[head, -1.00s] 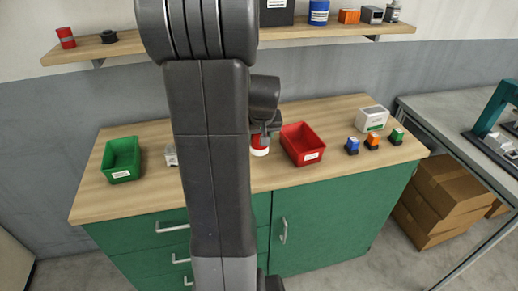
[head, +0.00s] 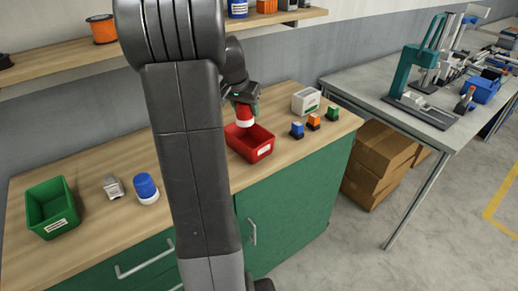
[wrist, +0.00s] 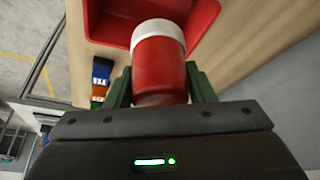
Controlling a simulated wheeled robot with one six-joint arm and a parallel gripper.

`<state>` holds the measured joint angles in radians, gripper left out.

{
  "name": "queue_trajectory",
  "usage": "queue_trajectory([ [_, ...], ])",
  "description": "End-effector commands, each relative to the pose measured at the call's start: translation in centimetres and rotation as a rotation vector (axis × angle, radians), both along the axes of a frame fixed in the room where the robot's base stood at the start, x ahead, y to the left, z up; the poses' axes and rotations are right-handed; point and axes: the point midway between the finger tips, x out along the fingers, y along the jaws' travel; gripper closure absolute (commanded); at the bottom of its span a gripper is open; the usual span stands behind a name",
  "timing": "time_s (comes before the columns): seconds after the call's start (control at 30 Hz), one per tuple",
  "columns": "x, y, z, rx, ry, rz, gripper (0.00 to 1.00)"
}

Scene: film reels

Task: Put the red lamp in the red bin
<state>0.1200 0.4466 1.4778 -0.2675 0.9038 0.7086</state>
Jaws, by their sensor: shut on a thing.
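The red lamp (wrist: 158,65) has a red body and a white end, and it sits between the two green fingers of my gripper (wrist: 160,88) in the wrist view. My gripper (head: 244,106) is shut on the lamp (head: 245,117), which shows in the head view with its white end downward. The red bin (head: 262,152) stands on the wooden counter. The lamp is held above the bin's rear left part in the head view. The red bin (wrist: 100,25) fills the upper part of the wrist view. The bin's floor looks empty where it shows.
Small blue, orange and green block-shaped items (head: 314,123) stand right of the bin, with a white box (head: 306,100) behind them. A blue lamp (head: 146,188), a grey item (head: 113,187) and a green bin (head: 52,206) are at left. My arm hides part of the counter.

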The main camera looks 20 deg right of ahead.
Motion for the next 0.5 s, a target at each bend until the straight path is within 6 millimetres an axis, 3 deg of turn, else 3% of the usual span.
queue_trajectory([
  [0.3,0.1,-0.1,-4.8,-0.002,0.002,-0.022,0.76],
  [0.5,0.1,-0.1,-6.8,-0.002,0.0,-0.021,0.76],
])
